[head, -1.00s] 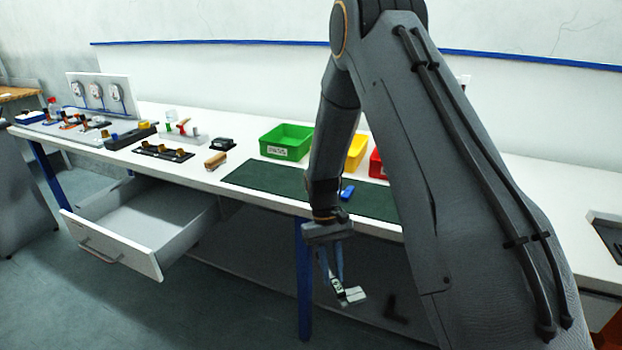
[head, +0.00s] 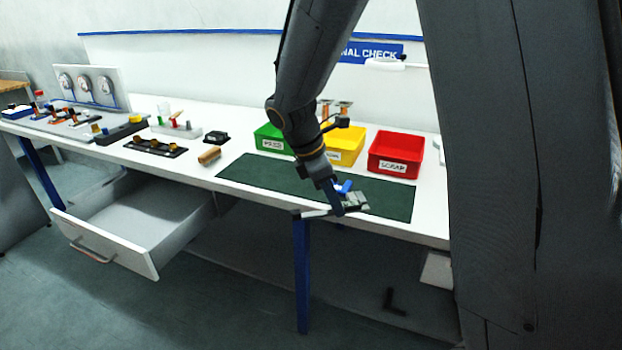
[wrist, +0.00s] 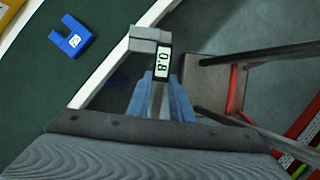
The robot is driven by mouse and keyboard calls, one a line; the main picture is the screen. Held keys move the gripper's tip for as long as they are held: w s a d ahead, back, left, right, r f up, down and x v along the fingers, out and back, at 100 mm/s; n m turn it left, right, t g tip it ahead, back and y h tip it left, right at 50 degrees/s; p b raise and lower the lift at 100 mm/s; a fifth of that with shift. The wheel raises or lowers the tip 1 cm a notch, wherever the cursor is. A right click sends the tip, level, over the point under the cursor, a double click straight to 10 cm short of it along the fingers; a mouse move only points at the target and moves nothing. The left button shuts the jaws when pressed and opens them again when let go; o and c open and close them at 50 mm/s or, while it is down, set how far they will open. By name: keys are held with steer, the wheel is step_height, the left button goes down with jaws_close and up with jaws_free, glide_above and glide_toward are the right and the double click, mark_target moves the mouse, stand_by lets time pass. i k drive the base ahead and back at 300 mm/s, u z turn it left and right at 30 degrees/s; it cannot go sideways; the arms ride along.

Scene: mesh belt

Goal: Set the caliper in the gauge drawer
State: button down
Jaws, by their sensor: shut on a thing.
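My gripper (head: 336,208) is shut on the caliper, near the bench's front edge by the green mat. The caliper (head: 355,202) is grey and angular. In the wrist view the caliper (wrist: 145,40) sticks out between the blue fingertips (wrist: 162,98), its small display reading 0.8. The gauge drawer (head: 105,245) is pulled open under the bench at the left. Its visible inside looks empty. My gripper is well to the right of the drawer and higher.
A blue block (head: 342,187) lies on the green mat (head: 265,177) close to my gripper. Green (head: 272,143), yellow (head: 343,157) and red (head: 395,168) bins stand behind. Gauges and small parts fill the bench's left. The space above the drawer looks clear.

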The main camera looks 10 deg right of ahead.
mark_target(153, 215)
steer(key=i, duration=0.9)
